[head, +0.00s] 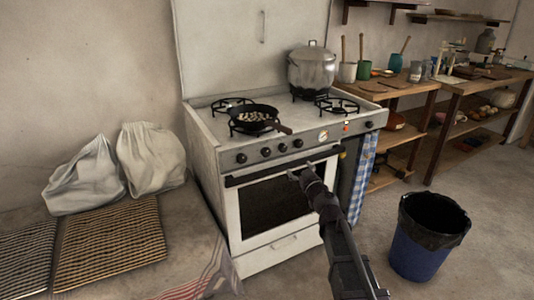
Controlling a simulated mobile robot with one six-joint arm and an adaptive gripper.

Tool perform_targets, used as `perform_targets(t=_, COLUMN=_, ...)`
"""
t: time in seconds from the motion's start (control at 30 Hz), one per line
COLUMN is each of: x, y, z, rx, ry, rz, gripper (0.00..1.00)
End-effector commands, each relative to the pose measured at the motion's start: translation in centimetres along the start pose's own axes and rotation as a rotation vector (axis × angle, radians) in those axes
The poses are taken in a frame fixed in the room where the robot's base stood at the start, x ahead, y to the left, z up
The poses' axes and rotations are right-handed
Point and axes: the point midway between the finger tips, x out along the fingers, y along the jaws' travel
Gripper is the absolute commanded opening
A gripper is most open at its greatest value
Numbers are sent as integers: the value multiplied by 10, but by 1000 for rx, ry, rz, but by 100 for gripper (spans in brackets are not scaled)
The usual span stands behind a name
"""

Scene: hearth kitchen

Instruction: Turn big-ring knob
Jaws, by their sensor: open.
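The white stove (208,165) stands against the wall with a grey front panel. A row of black knobs runs along the panel: a far-left knob (241,158), a second knob (266,152), a third knob (282,147) and a fourth knob (298,143). Another knob (368,124) sits at the panel's right end. I cannot tell which one is the big-ring knob. My gripper (298,173) is open and empty in front of the oven door, below the knobs in the picture and apart from them as far as I can see.
A black pan (254,119) with small pale pieces sits on a front burner, its handle pointing toward the panel. A steel pot (312,70) stands behind. The oven handle (285,165) crosses below the knobs. A blue bin (428,248) stands on the floor at right.

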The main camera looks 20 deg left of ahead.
Motion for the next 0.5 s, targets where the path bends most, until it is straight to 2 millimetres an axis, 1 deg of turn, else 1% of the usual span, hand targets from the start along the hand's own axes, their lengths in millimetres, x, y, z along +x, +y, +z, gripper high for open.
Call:
perform_targets(t=0.03, x=6, y=-14, z=-3, rx=-4, ry=6, rz=-49, gripper=89)
perform_targets(t=0.1, x=10, y=-28, z=-4, rx=-6, ry=10, rz=-102, gripper=89)
perform_targets(t=0.2, x=12, y=-40, z=-6, rx=-9, ry=11, rz=-148, gripper=89)
perform_targets(t=0.3, x=12, y=-46, z=-6, rx=-11, ry=11, rz=-167, gripper=89)
perform_targets(t=0.5, x=12, y=-46, z=-6, rx=-11, ry=11, rz=-169, gripper=89)
